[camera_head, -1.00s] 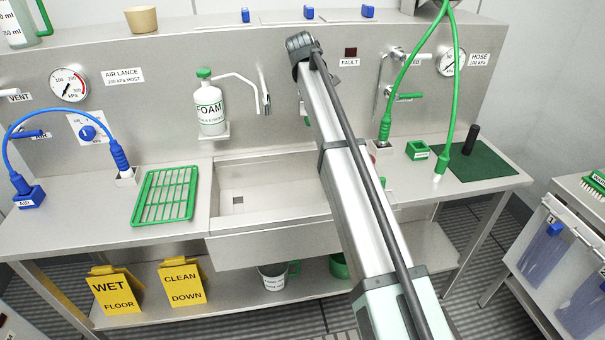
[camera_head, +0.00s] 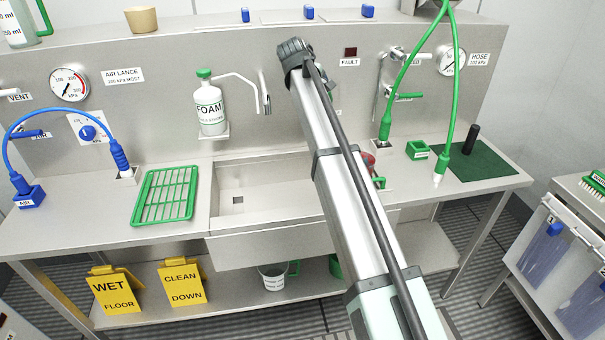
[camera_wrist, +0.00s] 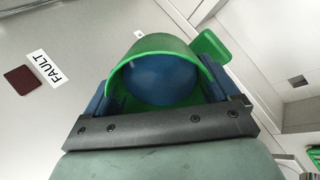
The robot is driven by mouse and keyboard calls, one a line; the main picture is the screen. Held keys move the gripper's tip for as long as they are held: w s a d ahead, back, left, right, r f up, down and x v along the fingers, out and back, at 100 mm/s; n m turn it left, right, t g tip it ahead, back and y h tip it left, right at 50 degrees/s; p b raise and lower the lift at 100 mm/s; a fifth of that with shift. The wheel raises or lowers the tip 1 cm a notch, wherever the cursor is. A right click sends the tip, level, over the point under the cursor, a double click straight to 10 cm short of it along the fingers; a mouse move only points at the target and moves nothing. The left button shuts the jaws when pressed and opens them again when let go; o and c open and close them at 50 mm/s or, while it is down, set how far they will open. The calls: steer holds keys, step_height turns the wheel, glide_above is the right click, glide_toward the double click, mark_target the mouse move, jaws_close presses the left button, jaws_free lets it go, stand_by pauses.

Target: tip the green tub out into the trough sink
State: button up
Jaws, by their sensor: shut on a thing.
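The green tub (camera_wrist: 150,45) is in the wrist view, with its open mouth facing the camera and a green handle (camera_wrist: 212,45) at upper right. A dark blue rounded surface (camera_wrist: 160,78) shows inside it; I cannot tell what it is. My gripper (camera_wrist: 160,95) is shut on the tub, with a blue finger on each side. In the head view my arm hides the gripper and the held tub. The trough sink (camera_head: 270,190) is left of my arm, with a square drain at its left. The drain side also shows in the wrist view (camera_wrist: 298,95).
A green rack (camera_head: 166,195) lies left of the sink. A white FOAM bottle (camera_head: 210,108) stands on a wall bracket above, with a tap beside it. Green hoses, a small green box (camera_head: 418,150) and a red object (camera_head: 368,159) are on the right.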

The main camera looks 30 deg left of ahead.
steer(key=shift+s+r+t, duration=0.3)
steer(key=shift+r+t, duration=0.1)
steer(key=shift+t, duration=0.4)
stand_by(0.4)
steer(key=shift+s+f+t, duration=0.15)
steer(key=shift+f+t, duration=0.25)
steer(key=shift+t, duration=0.4)
stand_by(0.6)
steer(key=shift+s+r+t, duration=0.2)
steer(key=shift+r+t, duration=0.15)
steer(key=shift+t, duration=0.55)
stand_by(0.5)
steer(key=shift+s+f+t, duration=0.25)
steer(key=shift+f+t, duration=0.2)
steer(key=shift+t, duration=0.45)
stand_by(0.4)
steer(key=shift+s+r+t, duration=0.25)
steer(key=shift+s+t, duration=0.55)
stand_by(0.6)
steer(key=shift+s+r+t, duration=0.15)
steer(key=shift+s+t, duration=0.05)
steer(key=shift+t, duration=0.4)
stand_by(0.4)
steer(key=shift+w, duration=0.1)
